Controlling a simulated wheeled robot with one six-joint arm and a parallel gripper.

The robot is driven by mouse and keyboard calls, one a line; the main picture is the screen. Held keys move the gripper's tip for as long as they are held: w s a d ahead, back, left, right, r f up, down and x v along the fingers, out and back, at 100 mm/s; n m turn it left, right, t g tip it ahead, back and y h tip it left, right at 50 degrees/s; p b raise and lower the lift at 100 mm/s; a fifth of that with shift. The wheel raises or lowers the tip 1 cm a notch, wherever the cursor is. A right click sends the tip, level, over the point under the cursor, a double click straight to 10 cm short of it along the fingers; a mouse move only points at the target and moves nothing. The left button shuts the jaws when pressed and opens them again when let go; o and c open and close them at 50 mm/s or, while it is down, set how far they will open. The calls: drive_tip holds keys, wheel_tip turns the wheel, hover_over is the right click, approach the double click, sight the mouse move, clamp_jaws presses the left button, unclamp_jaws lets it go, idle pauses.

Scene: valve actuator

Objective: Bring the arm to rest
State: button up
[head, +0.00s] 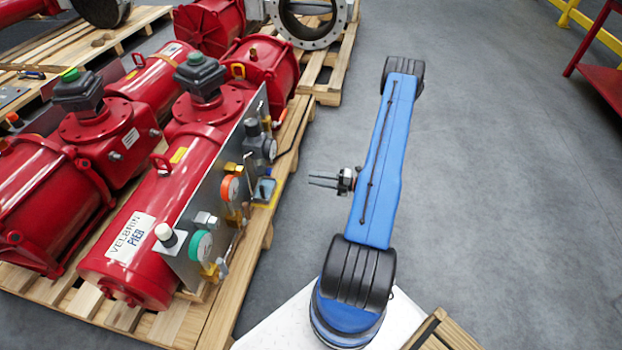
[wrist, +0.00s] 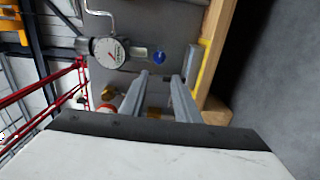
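My blue arm (head: 384,165) stretches up the head view from its base at the bottom, over the grey floor. My gripper (head: 311,179) sticks out to the left from beside the arm, pointing toward the red valve actuator (head: 155,215) and its panel. A pressure gauge (wrist: 110,54) and a blue knob (wrist: 159,57) show beyond the fingers.
The actuators stand on a wooden pallet (head: 208,325) at the left. A red stand (head: 600,86) and yellow railing (head: 595,32) are at upper right. The floor (head: 500,200) to the right is clear.

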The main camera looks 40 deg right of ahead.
drive_tip(key=shift+r, duration=0.1)
idle(0.5)
drive_tip(key=s+a+r+n+g, duration=0.1)
drive_tip(key=a+r+n+g, duration=0.4)
drive_tip(key=a+r+n, duration=0.4)
drive_tip(key=s+a+r+n+g, duration=0.1)
drive_tip(key=a+r+n+g, duration=0.45)
drive_tip(key=r, duration=0.55)
drive_tip(key=s+a+r+n+g, duration=0.1)
drive_tip(key=a+r+n+g, duration=0.2)
drive_tip(key=a+r+n, duration=0.7)
drive_tip(key=s+a+r+n+t+h, duration=0.2)
drive_tip(key=s+r+n+h, duration=0.3)
drive_tip(key=s+r+n, duration=0.4)
drive_tip(key=s+a+r+n+t+h, duration=0.2)
drive_tip(key=s+r+n+h, duration=0.4)
drive_tip(key=s+r+n, duration=0.3)
drive_tip(key=shift+s+a+r+n, duration=0.35)
drive_tip(key=shift+s+a+n, duration=0.5)
drive_tip(key=shift+s+n, duration=1.45)
drive_tip(key=shift+s+m, duration=0.2)
drive_tip(key=shift+m, duration=0.05)
